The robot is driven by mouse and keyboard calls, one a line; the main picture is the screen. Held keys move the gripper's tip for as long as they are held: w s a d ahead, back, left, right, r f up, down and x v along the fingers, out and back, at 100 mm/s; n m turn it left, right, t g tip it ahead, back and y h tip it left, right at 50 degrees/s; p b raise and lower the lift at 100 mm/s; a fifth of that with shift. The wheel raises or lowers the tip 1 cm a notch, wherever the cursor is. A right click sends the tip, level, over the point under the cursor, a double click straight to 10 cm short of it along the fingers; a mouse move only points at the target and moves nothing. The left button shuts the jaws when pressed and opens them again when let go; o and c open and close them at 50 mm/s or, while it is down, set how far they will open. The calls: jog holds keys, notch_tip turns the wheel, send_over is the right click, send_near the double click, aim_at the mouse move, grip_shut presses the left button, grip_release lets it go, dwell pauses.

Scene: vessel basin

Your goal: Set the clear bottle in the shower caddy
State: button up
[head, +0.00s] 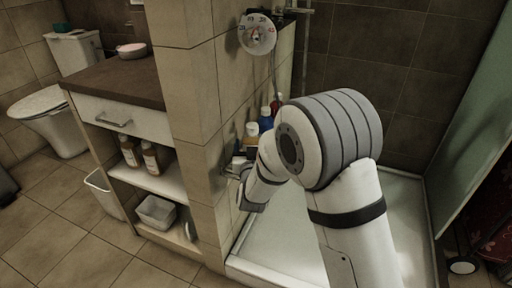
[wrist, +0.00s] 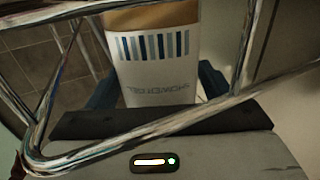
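A bottle with a white label, blue stripes and a tan-orange upper part (wrist: 155,75) fills the middle of the wrist view. I cannot tell whether it is clear. My gripper (wrist: 155,98) has its dark blue fingers against both sides of the bottle and looks shut on it. Chrome wire rails of the shower caddy (wrist: 45,140) cross close in front of the wrist camera, around the bottle and gripper. My arm hides most of the caddy and the fingertips there.
A blue bottle (head: 265,121) and a red bottle (head: 275,104) stand close behind the gripper. The tiled partition wall (head: 195,130) is at its left. Amber bottles (head: 150,158) stand on the cabinet shelf. The white shower tray (head: 290,225) looks clear below.

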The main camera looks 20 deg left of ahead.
jog(key=shift+r, duration=0.2)
jog(key=p+v, duration=0.2)
jog(key=v, duration=1)
jog(key=shift+d, duration=0.1)
